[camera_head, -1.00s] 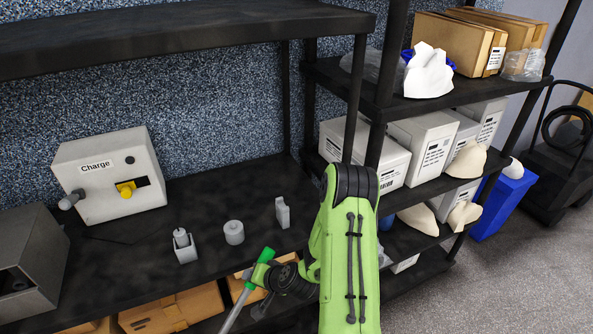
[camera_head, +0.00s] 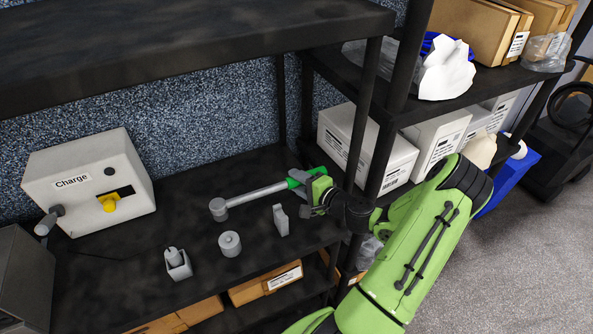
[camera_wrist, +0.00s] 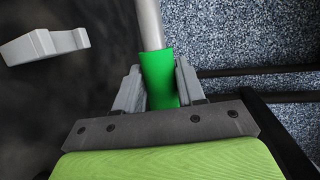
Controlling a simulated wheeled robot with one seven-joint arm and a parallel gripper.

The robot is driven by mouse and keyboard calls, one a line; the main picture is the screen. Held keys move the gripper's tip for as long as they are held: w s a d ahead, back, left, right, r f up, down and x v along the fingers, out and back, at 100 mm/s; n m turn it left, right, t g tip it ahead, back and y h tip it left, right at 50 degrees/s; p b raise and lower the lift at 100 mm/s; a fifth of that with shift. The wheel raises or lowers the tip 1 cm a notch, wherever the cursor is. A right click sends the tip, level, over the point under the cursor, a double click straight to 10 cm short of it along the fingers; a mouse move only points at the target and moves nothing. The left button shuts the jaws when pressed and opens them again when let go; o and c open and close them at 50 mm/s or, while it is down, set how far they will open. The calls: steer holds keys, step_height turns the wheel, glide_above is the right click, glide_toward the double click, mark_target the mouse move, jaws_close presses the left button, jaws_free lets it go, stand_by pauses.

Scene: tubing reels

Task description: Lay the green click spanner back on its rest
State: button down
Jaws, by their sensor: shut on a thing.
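The click spanner has a grey shaft and head and a green handle (camera_head: 294,181). My gripper (camera_head: 306,186) is shut on that green handle at the right part of the dark shelf. The shaft reaches left from the handle, with the round head (camera_head: 218,209) at its far end, over the shelf behind the small grey parts. In the wrist view the green handle (camera_wrist: 158,75) sits between both fingers and the grey shaft runs up out of the picture. A small grey notched upright block (camera_head: 281,221) stands on the shelf just in front of the spanner; it also shows in the wrist view (camera_wrist: 42,46).
A grey cylinder (camera_head: 230,244) and a small grey holder (camera_head: 178,265) stand on the shelf (camera_head: 120,292). A white "Charge" box (camera_head: 88,183) stands at the left. A black post (camera_head: 364,112) rises close to my arm. White cartons (camera_head: 366,150) fill the neighbouring rack.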

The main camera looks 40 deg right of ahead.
steer(key=shift+s+a+f, duration=0.1)
steer(key=shift+s+a, duration=0.2)
steer(key=shift+s, duration=0.05)
steer(key=shift+f+b, duration=3.35)
steer(key=shift+f, duration=0.75)
steer(key=shift+w+f, duration=0.1)
steer(key=c, duration=0.6)
jaws_free()
steer(key=shift+d+f, duration=0.1)
steer(key=shift+f, duration=0.05)
